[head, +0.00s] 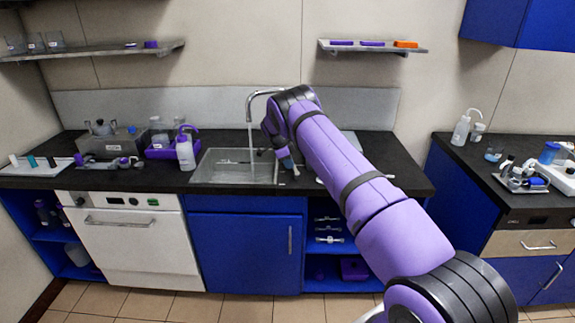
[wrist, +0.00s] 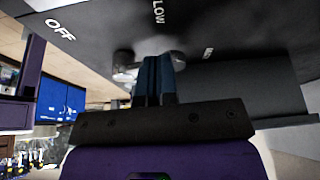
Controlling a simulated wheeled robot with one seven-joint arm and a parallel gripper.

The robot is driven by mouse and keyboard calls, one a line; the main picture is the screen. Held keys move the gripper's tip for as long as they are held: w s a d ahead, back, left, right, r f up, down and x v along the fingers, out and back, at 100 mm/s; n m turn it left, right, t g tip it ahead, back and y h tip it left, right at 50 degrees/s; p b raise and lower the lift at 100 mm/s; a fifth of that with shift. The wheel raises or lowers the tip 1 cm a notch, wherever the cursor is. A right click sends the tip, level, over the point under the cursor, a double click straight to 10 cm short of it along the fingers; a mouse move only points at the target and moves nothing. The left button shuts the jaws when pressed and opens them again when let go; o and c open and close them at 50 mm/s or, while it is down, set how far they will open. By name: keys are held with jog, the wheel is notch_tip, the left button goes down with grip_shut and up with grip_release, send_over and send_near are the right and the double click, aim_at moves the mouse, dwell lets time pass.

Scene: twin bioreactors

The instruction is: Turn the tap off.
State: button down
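The tap (head: 262,94) is a curved metal spout over the sink (head: 234,168), and a stream of water (head: 250,135) falls from it. In the wrist view a dark panel carries the labels OFF, LOW and a third, partly hidden word. A small shiny metal tap handle (wrist: 125,68) sits at this panel, below and between OFF and LOW. My gripper (wrist: 158,68) has its blue-grey fingers close together, with the tips at the handle and covering its middle. I cannot tell whether they touch it. In the head view my gripper (head: 288,160) is small, at the sink's right edge.
A grey rack (head: 112,145) is farther left. A second counter (head: 470,165) with lab items is at the right, past a gap.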

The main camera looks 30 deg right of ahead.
jog(key=shift+d+m, duration=0.35)
jog(key=shift+m, duration=0.25)
dwell(0.4)
jog(key=shift+a, duration=0.1)
dwell(0.3)
